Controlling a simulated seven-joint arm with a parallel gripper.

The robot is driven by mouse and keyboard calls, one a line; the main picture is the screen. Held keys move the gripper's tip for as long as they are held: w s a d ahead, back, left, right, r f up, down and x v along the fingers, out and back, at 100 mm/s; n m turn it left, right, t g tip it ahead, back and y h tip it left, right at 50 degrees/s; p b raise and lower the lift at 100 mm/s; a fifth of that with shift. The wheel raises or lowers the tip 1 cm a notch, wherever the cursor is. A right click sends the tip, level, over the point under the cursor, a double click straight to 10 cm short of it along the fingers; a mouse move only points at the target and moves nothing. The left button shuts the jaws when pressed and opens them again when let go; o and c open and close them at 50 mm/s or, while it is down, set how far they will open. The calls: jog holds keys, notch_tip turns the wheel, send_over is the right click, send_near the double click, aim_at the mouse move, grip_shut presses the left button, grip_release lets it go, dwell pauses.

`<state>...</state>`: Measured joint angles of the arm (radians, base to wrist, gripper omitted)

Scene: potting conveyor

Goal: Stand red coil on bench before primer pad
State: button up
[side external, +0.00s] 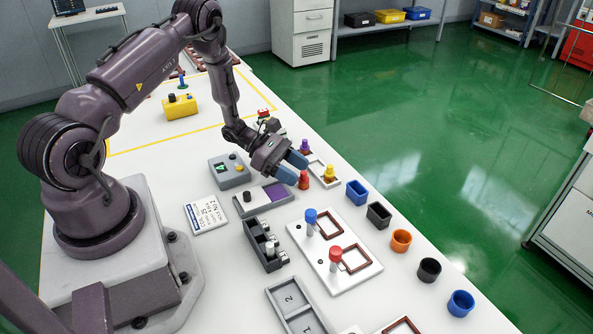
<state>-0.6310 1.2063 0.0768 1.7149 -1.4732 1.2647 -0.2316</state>
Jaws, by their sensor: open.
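A small red cylinder, which looks like the red coil (304,180), stands upright near the tips of my gripper (297,169). It appears to be on the white bench (205,262), just right of the primer pad, a grey block with a purple top (278,192). My gripper has two blue fingers and is open. Its nearer finger overlaps the view close to the red coil; I cannot tell whether they touch. A second red-topped piece (336,253) stands on a white plate with brown frames (318,270).
A white tray (317,164) near the gripper has a yellow piece (329,173) and a purple piece (304,146). A blue-topped piece (310,216) stands on the framed plate. Several small cups, including an orange one (400,240), line the right edge. A grey button box (229,172) is left.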

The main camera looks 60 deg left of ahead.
jog(key=v, duration=1.1)
jog(key=shift+r, duration=0.15)
jog(key=s+d+r+m+g+y, duration=0.1)
jog(key=d+r+m+g+y, duration=0.15)
jog(key=d+r+m, duration=0.6)
jog(key=s+d+r+m+g+y, duration=0.15)
jog(key=d+r+m+g, duration=0.3)
jog(key=r, duration=0.65)
jog(key=s+d+r+m+t+y, duration=0.4)
jog(key=s+d+r+m+y, duration=0.3)
jog(key=m, duration=0.5)
jog(key=shift+s+r+t, duration=0.3)
jog(key=shift+s+r, duration=0.8)
jog(key=shift+s, duration=0.7)
